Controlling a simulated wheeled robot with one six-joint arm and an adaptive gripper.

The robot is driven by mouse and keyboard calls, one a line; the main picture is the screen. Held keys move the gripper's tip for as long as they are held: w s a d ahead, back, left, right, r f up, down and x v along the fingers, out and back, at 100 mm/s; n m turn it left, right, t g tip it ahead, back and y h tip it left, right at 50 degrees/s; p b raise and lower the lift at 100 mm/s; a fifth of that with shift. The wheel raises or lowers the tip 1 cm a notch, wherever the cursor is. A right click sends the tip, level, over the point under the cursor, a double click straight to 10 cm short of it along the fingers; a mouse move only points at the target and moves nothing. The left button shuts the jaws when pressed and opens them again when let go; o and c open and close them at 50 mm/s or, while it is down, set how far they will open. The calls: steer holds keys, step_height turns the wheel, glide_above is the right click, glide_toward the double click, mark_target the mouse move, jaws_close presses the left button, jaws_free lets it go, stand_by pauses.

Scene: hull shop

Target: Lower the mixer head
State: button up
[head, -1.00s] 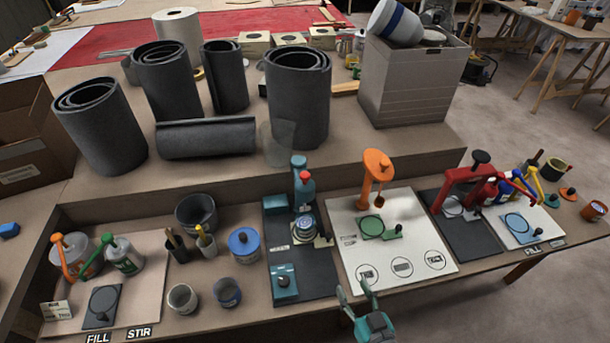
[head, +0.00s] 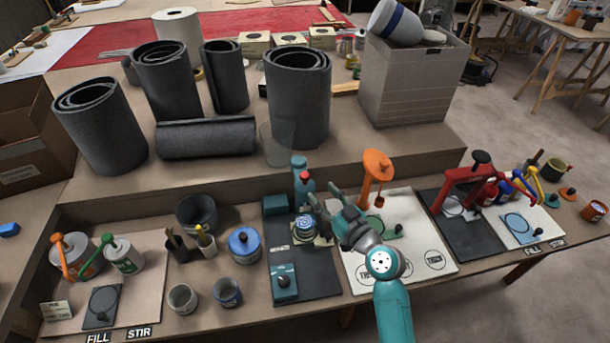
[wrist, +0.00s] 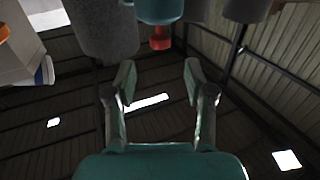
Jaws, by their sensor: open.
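A teal machine (head: 301,163) stands upright on a dark board, with a red knob (head: 305,177) near its top and a round metal-rimmed pot (head: 304,228) at its foot. It appears to be the mixer; how far its head is raised is hard to tell. My gripper (head: 328,201) is open and empty, just right of the machine, with its fingers toward it. In the wrist view the open fingers (wrist: 160,80) frame empty space, and a teal part (wrist: 158,10) with the red knob (wrist: 160,40) hangs at the top edge. I see no contact.
An orange stand (head: 377,163) rises right behind my gripper on a white board (head: 418,225). A red press (head: 470,178) stands further right. A blue-lidded can (head: 244,244) and cups are to the left. Dark rolls (head: 298,100) stand on the raised shelf behind.

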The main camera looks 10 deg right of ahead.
mark_target(308, 179)
steer(key=x, duration=0.9)
jaws_close()
